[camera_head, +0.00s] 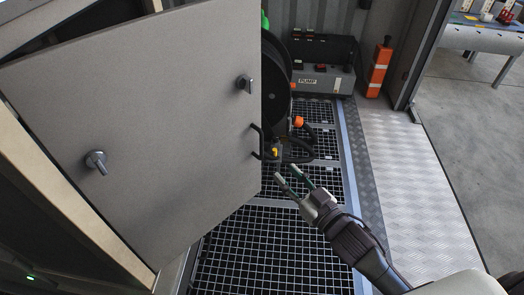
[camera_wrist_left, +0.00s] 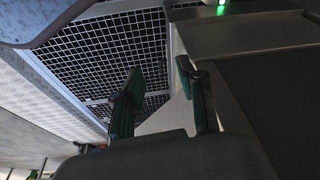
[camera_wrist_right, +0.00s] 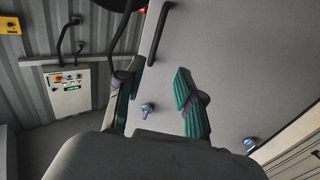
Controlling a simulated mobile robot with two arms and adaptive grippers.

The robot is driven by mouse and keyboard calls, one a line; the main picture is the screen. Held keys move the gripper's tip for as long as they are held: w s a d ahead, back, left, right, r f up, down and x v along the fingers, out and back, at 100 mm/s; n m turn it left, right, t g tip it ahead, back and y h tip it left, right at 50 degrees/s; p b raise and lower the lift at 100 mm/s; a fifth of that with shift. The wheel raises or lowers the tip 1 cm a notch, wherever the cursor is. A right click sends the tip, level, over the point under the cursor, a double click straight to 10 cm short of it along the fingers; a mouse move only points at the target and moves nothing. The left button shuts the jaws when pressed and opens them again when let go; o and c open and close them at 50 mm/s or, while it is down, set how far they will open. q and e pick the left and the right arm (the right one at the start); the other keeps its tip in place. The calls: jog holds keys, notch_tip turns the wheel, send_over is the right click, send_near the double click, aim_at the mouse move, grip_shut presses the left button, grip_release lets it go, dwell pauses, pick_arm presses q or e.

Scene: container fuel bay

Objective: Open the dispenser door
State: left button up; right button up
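The dispenser door (camera_head: 165,110) is a large grey panel filling the left of the head view. It appears swung out from its cabinet frame, with a dark gap along the top. A black bar handle (camera_head: 256,141) is on its right edge, and two metal latch knobs are on its face. My right gripper (camera_head: 286,174) is open and empty, to the right of and below the handle, apart from the door. In the right wrist view, the handle (camera_wrist_right: 158,34) shows beyond its spread fingers. My left gripper (camera_wrist_left: 155,78) is open and empty above the floor grating, outside the head view.
A hose reel (camera_head: 275,72) and an orange-marked nozzle stand behind the door's right edge. A grey pump unit (camera_head: 323,78) and an orange post (camera_head: 378,70) are at the back. The floor grating (camera_head: 270,250) and tread plate on the right are clear.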

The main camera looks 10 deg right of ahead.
send_near(262, 146)
jog(key=w, duration=0.2)
pick_arm(q)
jog(key=b+v, duration=0.2)
jog(key=shift+s+a+r, duration=0.1)
jog(key=shift+s+r, duration=0.15)
jog(key=shift+r, duration=0.1)
pick_arm(e)
jog(key=shift+h, duration=0.3)
jog(key=x, duration=0.8)
jog(key=shift+w+a+r, duration=0.15)
jog(key=shift+w+a, duration=0.05)
jog(key=shift+a, duration=0.3)
grip_shut()
